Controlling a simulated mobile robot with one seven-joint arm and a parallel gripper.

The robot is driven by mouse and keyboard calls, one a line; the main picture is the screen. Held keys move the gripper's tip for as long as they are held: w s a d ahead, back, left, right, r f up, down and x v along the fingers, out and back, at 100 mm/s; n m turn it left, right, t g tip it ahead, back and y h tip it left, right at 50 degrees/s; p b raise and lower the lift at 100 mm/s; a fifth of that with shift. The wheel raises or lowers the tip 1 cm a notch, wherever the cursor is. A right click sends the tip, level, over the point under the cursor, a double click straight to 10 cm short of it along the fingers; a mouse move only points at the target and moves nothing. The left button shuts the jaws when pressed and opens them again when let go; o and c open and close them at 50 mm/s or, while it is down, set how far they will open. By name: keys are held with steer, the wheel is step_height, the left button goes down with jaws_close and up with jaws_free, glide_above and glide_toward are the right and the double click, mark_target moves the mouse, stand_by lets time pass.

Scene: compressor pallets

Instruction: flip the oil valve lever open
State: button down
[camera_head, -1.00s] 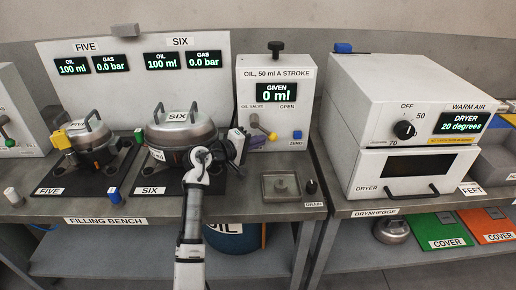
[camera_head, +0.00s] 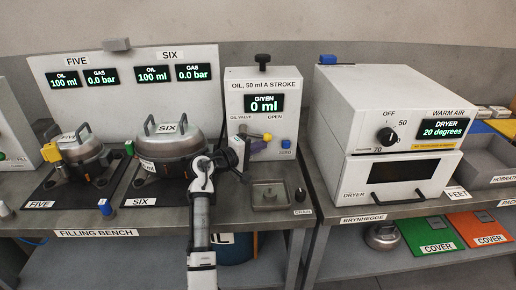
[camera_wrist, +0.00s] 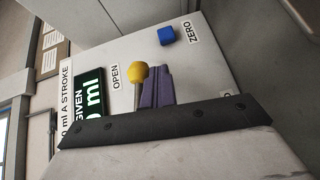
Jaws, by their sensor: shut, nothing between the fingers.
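The oil valve lever is a metal rod with a yellow ball end (camera_head: 267,137) on the front of the white oil unit (camera_head: 236,92). It points right, tilted slightly down, below the OPEN label. In the wrist view the yellow ball (camera_wrist: 138,72) and rod stand just left of my fingers. My gripper (camera_head: 258,146) is shut, with nothing between its purple fingers. They lie under the lever, against or very close to it; contact is unclear. In the wrist view my gripper (camera_wrist: 158,85) hides part of the panel. The lever's pivot is hard to see. The display reads 0 ml.
A blue ZERO button (camera_head: 286,144) is right of the lever. Compressor SIX (camera_head: 170,143) stands close left of my wrist. A small metal tray (camera_head: 269,195) and a dark knob (camera_head: 300,195) are below. The dryer (camera_head: 385,130) stands at right.

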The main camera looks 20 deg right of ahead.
steer(key=shift+r+h, duration=0.15)
steer(key=shift+h, duration=0.15)
stand_by(3.0)
steer(key=b+v, duration=0.3)
steer(key=v, duration=1)
steer(key=shift+s+a, duration=0.2)
steer(key=shift+a, duration=0.1)
